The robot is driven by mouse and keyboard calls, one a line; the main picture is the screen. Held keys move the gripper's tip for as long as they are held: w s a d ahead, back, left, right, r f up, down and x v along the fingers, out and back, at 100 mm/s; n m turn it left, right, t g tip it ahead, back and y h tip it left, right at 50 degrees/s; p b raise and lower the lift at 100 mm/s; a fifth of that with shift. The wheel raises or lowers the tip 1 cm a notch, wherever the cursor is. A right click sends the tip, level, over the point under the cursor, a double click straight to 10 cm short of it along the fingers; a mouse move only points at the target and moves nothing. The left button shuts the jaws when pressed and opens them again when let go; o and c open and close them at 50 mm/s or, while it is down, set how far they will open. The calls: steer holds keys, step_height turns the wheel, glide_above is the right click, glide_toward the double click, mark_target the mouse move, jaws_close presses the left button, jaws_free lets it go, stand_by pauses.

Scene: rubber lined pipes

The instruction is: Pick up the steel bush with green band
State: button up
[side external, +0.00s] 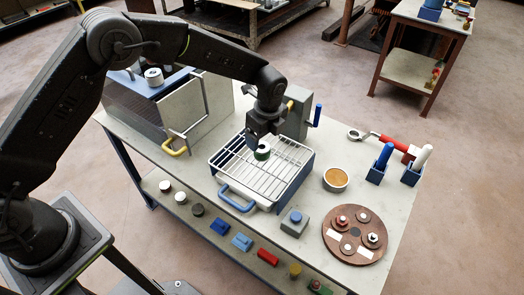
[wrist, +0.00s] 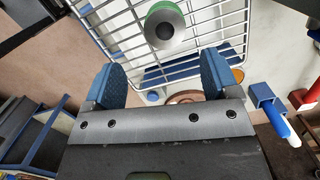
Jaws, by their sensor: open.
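The steel bush with a green band (side external: 262,154) sits on a wire rack (side external: 285,155) in a shallow tray with a blue handle. In the wrist view, the bush (wrist: 178,38) shows its grey end face and dark bore, with the green band along its upper edge. It lies at the top of the picture, beyond my fingertips. My gripper (side external: 256,143) is just above and beside the bush in the side view. In the wrist view, my gripper (wrist: 162,78) has its two blue fingers spread wide with nothing between them. The bush's underside is hidden.
A box with an open door (side external: 182,110) stands left of the rack. A grey post with a blue handle (side external: 318,114) stands behind it. To the right are a bowl (side external: 336,179), a brown round board (side external: 340,247) with several parts, and blue tool holders (side external: 375,175).

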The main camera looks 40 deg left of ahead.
mark_target(262, 147)
steer(key=shift+w+a+f, duration=0.15)
steer(key=shift+a+f, duration=0.1)
steer(key=shift+f, duration=0.9)
steer(key=shift+w+a+f, duration=0.2)
steer(key=shift+a+f, duration=0.05)
steer(key=shift+f, duration=0.9)
steer(key=shift+w+a+f, duration=0.15)
steer(key=shift+a+f, duration=0.1)
steer(key=shift+f, duration=0.9)
steer(key=shift+r, duration=0.1)
steer(key=c, duration=1.3)
